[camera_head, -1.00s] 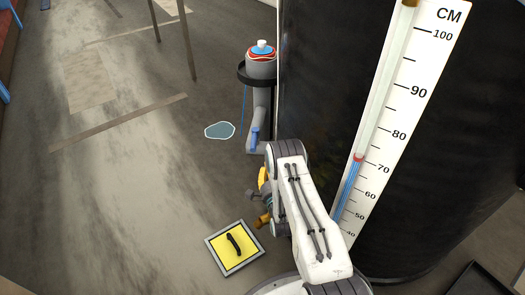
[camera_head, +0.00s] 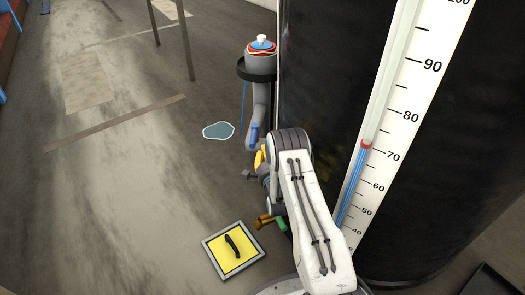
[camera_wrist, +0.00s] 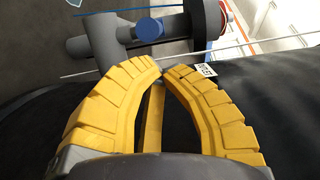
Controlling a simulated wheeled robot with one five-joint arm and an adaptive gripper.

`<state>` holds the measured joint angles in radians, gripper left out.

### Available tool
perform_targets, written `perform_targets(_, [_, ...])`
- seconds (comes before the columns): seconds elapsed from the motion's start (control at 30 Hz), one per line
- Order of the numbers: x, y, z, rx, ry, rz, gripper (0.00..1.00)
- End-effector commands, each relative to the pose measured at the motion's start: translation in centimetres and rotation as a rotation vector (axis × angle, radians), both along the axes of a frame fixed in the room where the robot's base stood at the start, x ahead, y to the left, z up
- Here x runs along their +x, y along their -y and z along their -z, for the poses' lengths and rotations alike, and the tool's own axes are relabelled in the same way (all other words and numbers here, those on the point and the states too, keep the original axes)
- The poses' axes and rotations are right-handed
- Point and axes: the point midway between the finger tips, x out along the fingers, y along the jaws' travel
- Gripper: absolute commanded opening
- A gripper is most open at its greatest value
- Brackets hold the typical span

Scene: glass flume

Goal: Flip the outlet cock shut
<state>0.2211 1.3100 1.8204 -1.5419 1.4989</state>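A brass spout (camera_head: 265,221) with a green part (camera_head: 282,224) shows low beside my arm in the head view. It looks like a cock, but my arm hides part of it, so its lever position is unclear. A grey pipe with a blue handle (camera_head: 253,135) stands farther back; the blue part (camera_wrist: 148,28) is also in the wrist view, beyond the fingertips. My gripper's yellow fingers (camera_wrist: 161,69) have their tips almost together, with nothing seen between them. In the head view my gripper (camera_head: 260,160) is partly hidden, near the blue handle and above the brass spout.
A large black tank (camera_head: 325,80) with a centimetre scale (camera_head: 400,115) fills the right side. A white label (camera_wrist: 205,70) is near the right fingertip. A yellow floor plate (camera_head: 222,256) with a black mark lies at the front. A puddle (camera_head: 218,131) lies left of the pipe. Open floor extends left.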

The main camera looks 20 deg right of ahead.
Motion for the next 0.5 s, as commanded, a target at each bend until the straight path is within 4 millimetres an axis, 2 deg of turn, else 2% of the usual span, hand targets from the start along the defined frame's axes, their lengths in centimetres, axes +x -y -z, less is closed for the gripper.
perform_targets(0.2, [2.3,0.5,0.1,0.000,0.002,0.000,0.00])
perform_targets(0.5, [3.5,0.8,0.0,0.000,0.000,0.000,0.00])
